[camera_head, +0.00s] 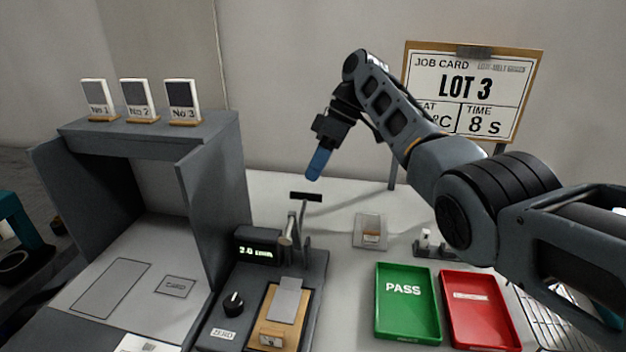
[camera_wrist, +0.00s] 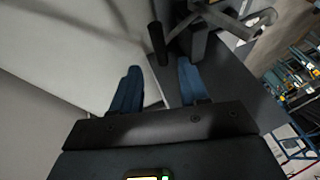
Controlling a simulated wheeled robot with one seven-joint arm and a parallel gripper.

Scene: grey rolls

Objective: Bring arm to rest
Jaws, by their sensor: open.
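My gripper (camera_head: 317,165) is up in the air above the white bench, near the back wall, with its blue fingers pointing down and a little left. In the wrist view my gripper (camera_wrist: 158,88) shows its two blue fingers apart with nothing held between them. A dark grey gauge (camera_head: 257,251) with a lit display stands below and left of the gripper. My gripper does not touch it in the head view.
A grey booth (camera_head: 210,180) stands at left with three sample cards on top. A green PASS tray (camera_head: 405,325) and a red tray (camera_head: 480,330) lie at front right. A job card (camera_head: 465,90) reading LOT 3 stands behind my arm.

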